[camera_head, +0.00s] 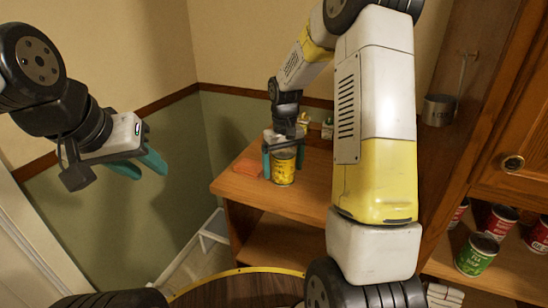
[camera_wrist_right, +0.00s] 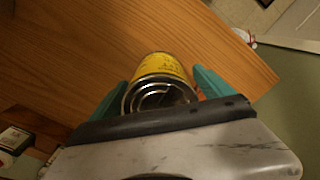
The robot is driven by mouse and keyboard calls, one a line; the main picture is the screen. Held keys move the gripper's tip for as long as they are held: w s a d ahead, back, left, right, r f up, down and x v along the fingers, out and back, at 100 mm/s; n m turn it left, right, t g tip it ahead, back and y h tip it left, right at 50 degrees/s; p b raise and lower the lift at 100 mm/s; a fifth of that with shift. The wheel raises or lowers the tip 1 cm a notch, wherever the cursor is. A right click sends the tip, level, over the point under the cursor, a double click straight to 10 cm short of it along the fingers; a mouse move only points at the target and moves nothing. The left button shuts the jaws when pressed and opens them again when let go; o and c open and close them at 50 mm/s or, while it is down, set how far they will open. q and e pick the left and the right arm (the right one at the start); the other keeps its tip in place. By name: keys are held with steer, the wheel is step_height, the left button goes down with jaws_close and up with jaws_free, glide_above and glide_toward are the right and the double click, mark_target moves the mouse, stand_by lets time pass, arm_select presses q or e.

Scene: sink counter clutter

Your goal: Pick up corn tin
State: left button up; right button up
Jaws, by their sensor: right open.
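The corn tin, a yellow can with a silver lid (camera_head: 284,168), stands upright on the wooden counter near its left end. In the right wrist view the tin (camera_wrist_right: 163,67) sits between the two teal fingers, with its ringed lid facing the camera. My right gripper (camera_head: 284,160) is open and reaches down around the tin, one finger on each side; a small gap shows on at least one side in the wrist view (camera_wrist_right: 165,90). Its palm hides part of the lid. My left gripper (camera_head: 142,168) is empty, raised at the left, away from the counter, with its teal fingers apart.
An orange-red block (camera_head: 248,163) lies on the counter left of the tin. Small items (camera_head: 327,130) stand behind. A metal ladle (camera_head: 438,110) hangs on the right. A green can (camera_head: 477,255) and red cans (camera_head: 501,221) sit on a lower right shelf. The counter (camera_head: 305,200) is clear in front.

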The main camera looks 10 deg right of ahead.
steer(key=shift+f, duration=0.1)
jaws_close()
stand_by(0.4)
